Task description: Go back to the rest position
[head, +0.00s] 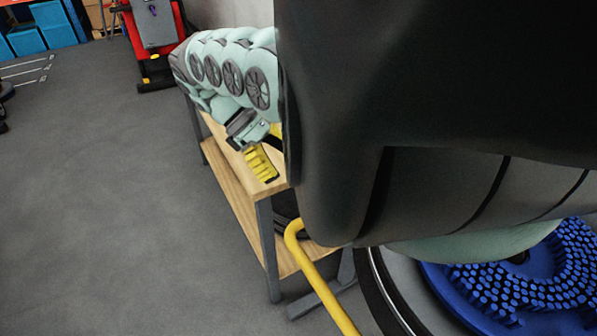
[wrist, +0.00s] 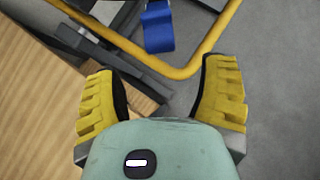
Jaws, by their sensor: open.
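My gripper (head: 268,149) shows in the head view over the wooden top of a bench (head: 221,133), at the end of my pale green arm. In the wrist view my gripper (wrist: 163,72) has its two yellow ridged fingers wide apart. Nothing is between them. Below the fingers are grey floor and a yellow tube (wrist: 170,72). I cannot tell in the head view whether the fingers touch the bench.
A yellow bent tube (head: 318,275) and a blue bristled disc (head: 520,280) are at the lower right. A large dark shape (head: 440,90) blocks the right side. A red machine (head: 152,40) and blue bins (head: 42,27) stand behind.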

